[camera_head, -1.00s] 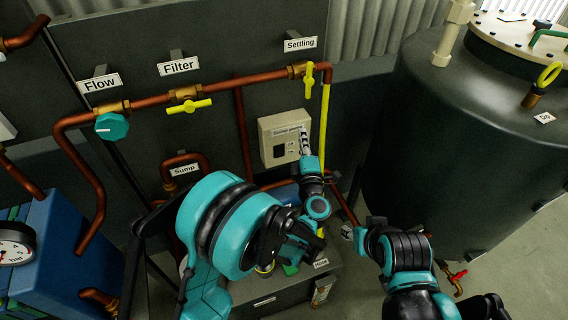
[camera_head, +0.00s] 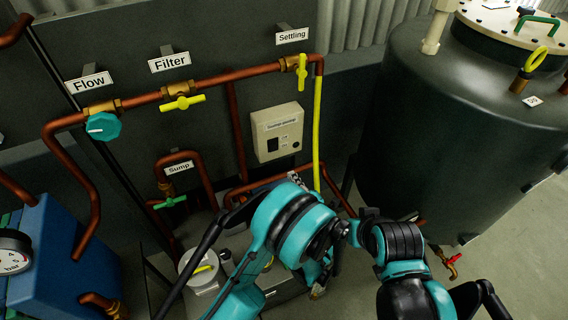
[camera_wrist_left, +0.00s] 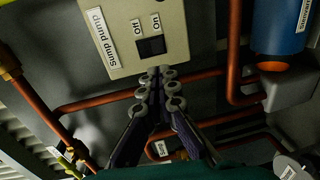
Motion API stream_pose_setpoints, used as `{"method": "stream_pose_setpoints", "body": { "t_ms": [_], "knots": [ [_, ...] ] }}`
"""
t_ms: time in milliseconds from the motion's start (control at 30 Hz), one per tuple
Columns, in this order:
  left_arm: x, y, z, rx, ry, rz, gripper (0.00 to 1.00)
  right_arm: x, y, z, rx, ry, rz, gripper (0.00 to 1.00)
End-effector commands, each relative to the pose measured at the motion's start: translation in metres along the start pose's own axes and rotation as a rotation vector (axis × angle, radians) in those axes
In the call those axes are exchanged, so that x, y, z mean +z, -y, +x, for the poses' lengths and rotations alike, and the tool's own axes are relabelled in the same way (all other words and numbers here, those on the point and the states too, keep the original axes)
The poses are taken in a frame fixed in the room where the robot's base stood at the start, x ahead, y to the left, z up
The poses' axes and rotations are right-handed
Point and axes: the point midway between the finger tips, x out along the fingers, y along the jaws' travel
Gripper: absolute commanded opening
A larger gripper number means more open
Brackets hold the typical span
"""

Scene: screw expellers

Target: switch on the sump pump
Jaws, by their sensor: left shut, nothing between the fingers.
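The sump pump switch box (camera_head: 278,132) is a cream box on the dark panel, below the pipe. In the left wrist view the box (camera_wrist_left: 115,32) carries a "Sump pump" label and "Off" and "On" marks beside a dark square switch (camera_wrist_left: 151,46). I cannot tell which way the switch is set. My left gripper (camera_head: 294,178) is below the box in the head view. In the left wrist view its fingers (camera_wrist_left: 159,73) are together and empty, their tips just short of the switch in the picture; contact is not clear.
Copper pipes with valves labelled Flow, Filter and Settling run above and left of the box. A yellow pipe (camera_head: 317,135) hangs just right of it. A green-handled Sump valve (camera_head: 170,202) is lower left. A large dark tank (camera_head: 450,130) stands right.

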Motion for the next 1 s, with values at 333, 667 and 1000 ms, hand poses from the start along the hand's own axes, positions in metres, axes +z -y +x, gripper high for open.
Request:
{"method": "stream_pose_setpoints", "body": {
  "t_ms": [333,667,1000],
  "knots": [
    [-0.001,0.001,0.066,0.000,-0.004,0.000,0.00,-0.003,0.000,-0.004,0.000,0.000,0.000,0.40],
    [-0.001,0.001,0.122,0.000,-0.001,-0.001,0.00,0.005,0.000,0.007,0.000,0.000,0.000,0.40],
    [0.000,-0.001,0.134,0.001,0.000,0.000,0.00,0.006,0.000,0.009,0.000,0.000,0.000,0.40]
  ]
}}
